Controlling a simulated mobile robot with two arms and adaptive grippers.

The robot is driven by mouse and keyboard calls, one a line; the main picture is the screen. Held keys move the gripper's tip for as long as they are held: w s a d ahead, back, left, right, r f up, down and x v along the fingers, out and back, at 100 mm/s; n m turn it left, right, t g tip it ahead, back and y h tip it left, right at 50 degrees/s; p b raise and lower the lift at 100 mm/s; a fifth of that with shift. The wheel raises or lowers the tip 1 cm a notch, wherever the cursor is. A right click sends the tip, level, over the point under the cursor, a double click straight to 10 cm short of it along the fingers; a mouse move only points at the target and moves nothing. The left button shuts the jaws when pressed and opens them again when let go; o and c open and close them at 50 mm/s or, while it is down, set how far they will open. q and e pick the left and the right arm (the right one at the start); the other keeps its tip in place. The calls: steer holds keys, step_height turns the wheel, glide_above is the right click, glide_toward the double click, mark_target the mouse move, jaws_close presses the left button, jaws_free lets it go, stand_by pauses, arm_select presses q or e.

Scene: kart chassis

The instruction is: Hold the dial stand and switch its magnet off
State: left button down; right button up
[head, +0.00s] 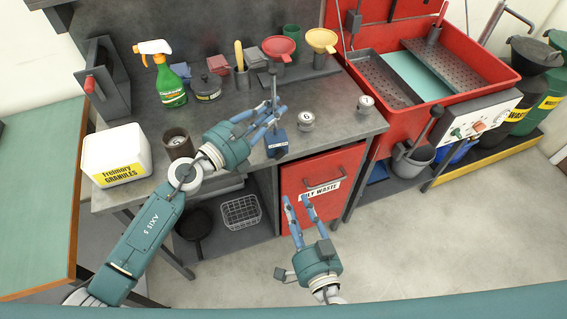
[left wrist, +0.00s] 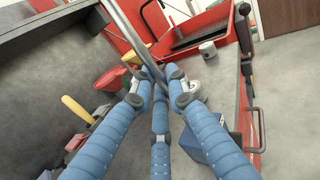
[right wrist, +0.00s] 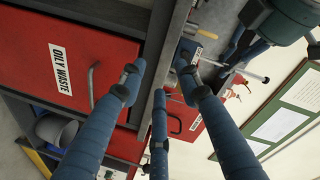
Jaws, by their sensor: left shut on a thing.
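The dial stand has a blue base (head: 277,144) on the bench near its front edge and a thin upright metal post (head: 273,88). My left gripper (head: 272,118) is shut on the post above the base. In the left wrist view the post (left wrist: 127,30) passes between my fingertips, and the blue base (left wrist: 212,145) shows at lower right. My right gripper (head: 299,200) is open and empty, low in front of the bench and apart from the stand. In the right wrist view its fingers (right wrist: 158,85) are spread below the bench edge. I cannot make out the magnet switch's position.
Two small round pieces (head: 306,121) (head: 365,104) stand right of the stand. A brown cup (head: 177,143) and white granules tub (head: 116,155) stand left. A spray bottle (head: 169,82) and funnels (head: 321,40) are behind. A red waste cabinet (head: 318,177) is under the bench.

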mark_target(280, 154)
steer(key=w+a+r+t, duration=0.1)
steer(key=w+a+r, duration=0.1)
steer(key=w, duration=0.9)
steer(key=shift+w+a+r, duration=0.2)
steer(key=shift+a+r, duration=0.15)
steer(key=shift+r, duration=0.35)
jaws_close()
